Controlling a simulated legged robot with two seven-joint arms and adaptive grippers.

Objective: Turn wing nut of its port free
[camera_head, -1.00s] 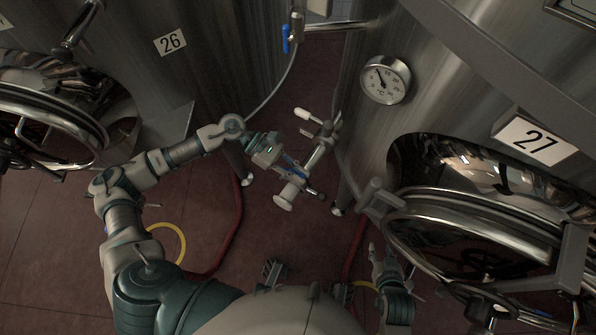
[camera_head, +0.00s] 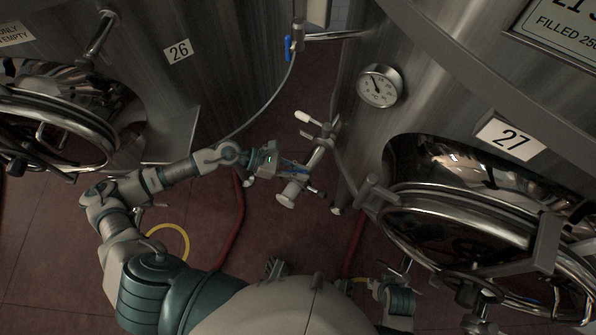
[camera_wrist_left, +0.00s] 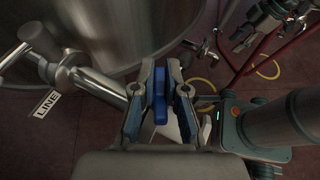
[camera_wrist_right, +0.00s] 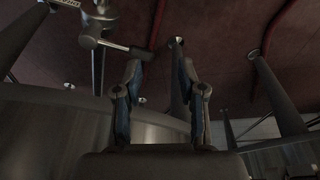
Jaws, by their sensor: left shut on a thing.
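My left gripper (camera_head: 287,167) is at the metal pipe fitting (camera_head: 316,160) between the two tanks. In the left wrist view its fingers (camera_wrist_left: 161,80) are shut on a blue handle-like piece (camera_wrist_left: 160,97), one finger on each side. I cannot tell whether this piece is the wing nut. The fitting has a pale lever (camera_head: 303,116) at its upper end and a round pale end (camera_head: 287,201) below. My right gripper is low at the right in the head view. In the right wrist view its fingers (camera_wrist_right: 161,85) are apart with nothing between them.
Tank 27's round door (camera_head: 470,235) and its T-shaped metal clamp (camera_head: 374,192) stand close to my right arm. A gauge (camera_head: 379,86) sits above. Tank 26's door (camera_head: 50,130) is at the left. A red hose (camera_head: 236,220) and yellow hose (camera_head: 183,240) lie on the floor.

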